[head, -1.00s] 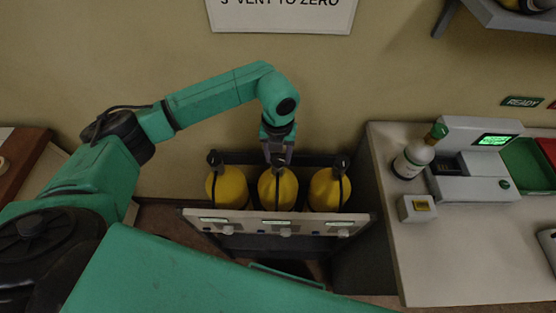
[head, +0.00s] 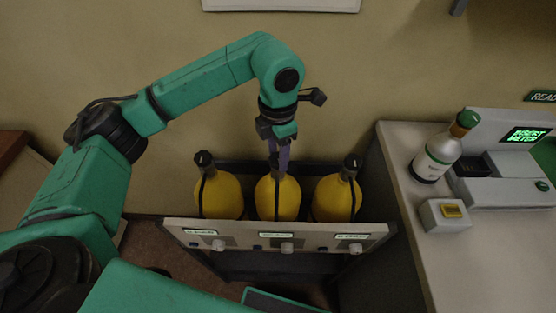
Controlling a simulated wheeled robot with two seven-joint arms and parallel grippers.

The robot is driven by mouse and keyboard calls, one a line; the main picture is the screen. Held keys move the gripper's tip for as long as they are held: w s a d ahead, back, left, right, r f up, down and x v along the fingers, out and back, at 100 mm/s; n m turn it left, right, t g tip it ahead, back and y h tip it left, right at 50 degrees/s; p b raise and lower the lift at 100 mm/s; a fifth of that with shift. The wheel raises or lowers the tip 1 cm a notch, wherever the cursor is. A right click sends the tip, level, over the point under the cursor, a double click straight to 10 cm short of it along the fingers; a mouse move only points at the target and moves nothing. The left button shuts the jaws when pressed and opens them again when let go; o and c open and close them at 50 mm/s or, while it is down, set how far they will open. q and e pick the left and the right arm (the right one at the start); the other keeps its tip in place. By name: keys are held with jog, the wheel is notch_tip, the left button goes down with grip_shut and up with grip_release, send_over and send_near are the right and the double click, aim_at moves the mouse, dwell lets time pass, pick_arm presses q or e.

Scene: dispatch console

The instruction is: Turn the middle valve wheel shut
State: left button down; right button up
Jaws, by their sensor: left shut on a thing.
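Three yellow cylinders with black valve tops stand in a row in a grey rack. The middle cylinder (head: 278,200) is directly below my left gripper (head: 279,160). The left gripper points down and is shut at the top of the middle cylinder, where its valve wheel sits. The fingers and the arm hide most of that wheel, so its turn position cannot be seen. The left cylinder (head: 218,196) and the right cylinder (head: 337,198) have their black valves in plain view. My right gripper is not in view.
The rack front (head: 262,236) carries several small labels and knobs. A wall is close behind the rack.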

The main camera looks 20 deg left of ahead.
pick_arm(q)
jog(key=m+b, duration=0.2)
jog(key=shift+w+m, duration=0.1)
jog(key=shift+m, duration=0.6)
jog(key=shift+r, duration=0.15)
jog(key=shift+c, duration=1.5)
grip_release()
